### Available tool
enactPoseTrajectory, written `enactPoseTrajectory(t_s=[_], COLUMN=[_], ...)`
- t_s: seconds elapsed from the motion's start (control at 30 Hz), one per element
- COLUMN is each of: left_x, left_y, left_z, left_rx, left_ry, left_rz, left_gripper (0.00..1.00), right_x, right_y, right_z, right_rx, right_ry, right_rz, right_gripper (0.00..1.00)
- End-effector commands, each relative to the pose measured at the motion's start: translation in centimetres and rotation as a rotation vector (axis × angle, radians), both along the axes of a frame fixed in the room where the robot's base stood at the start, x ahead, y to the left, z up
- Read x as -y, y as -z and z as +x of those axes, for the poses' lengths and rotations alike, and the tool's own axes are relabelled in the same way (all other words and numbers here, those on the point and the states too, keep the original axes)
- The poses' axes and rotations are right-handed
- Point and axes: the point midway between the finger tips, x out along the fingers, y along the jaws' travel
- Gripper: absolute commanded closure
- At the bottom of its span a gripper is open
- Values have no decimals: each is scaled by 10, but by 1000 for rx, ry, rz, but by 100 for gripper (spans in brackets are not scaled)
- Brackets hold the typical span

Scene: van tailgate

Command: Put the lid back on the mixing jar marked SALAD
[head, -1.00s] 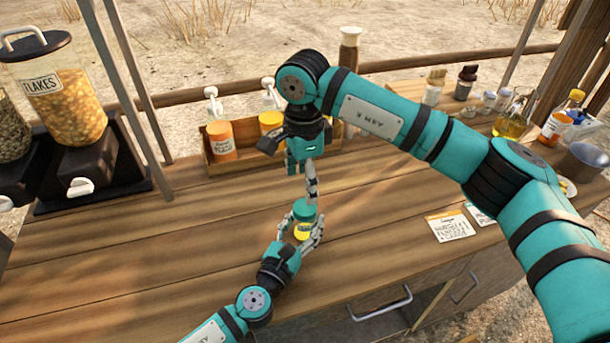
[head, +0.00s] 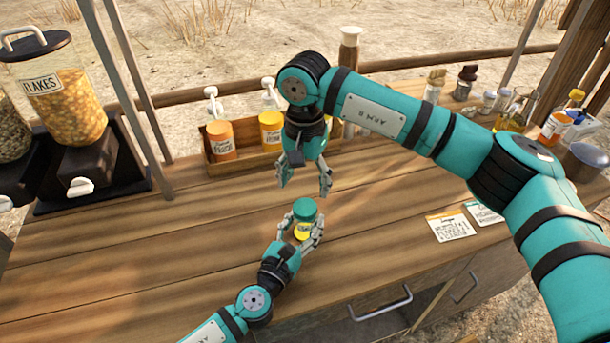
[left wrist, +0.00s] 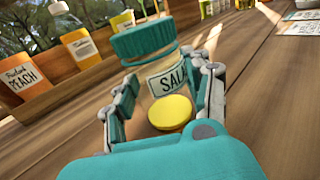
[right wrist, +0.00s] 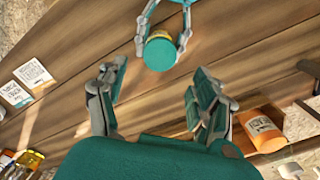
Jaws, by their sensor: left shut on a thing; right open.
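The mixing jar (head: 303,231) is a small clear jar with a white SALAD label and something yellow low in it; the label (left wrist: 167,81) reads partly in the left wrist view. A teal ridged lid (head: 305,209) sits on the jar's mouth; it also shows in the left wrist view (left wrist: 142,38) and from above in the right wrist view (right wrist: 159,55). I cannot tell if it is fully seated. My left gripper (head: 302,232) is shut around the jar's body on the counter. My right gripper (head: 304,190) is open and empty, above and apart from the lid.
A wooden rack (head: 245,162) with pump bottles stands behind the jar. Grain dispensers (head: 70,110) stand at the left. Cards (head: 450,226) lie on the counter to the right, with bottles and small jars at the back right. The counter around the jar is mostly clear.

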Motion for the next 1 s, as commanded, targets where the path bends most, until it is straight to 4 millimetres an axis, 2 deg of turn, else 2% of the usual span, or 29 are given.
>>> enactPoseTrajectory(t_s=[0.3,0.43,0.6,0.87,1.0], left_x=[0,0,0,0,0], left_y=[0,0,0,0,0], left_z=[0,0,0,0,0], left_rx=[0,0,0,0,0], left_ry=[0,0,0,0,0], left_rz=[0,0,0,0,0], left_gripper=[100,100,100,100,100], right_x=[0,1,0,0,0], right_y=[50,64,72,72,72], right_z=[-1,-1,-1,-1,-1], right_rx=[-5,-4,-1,-1,-1], right_ry=[0,1,1,1,1], right_rz=[-2,-1,0,0,0], right_gripper=[32,32,32,32,51])
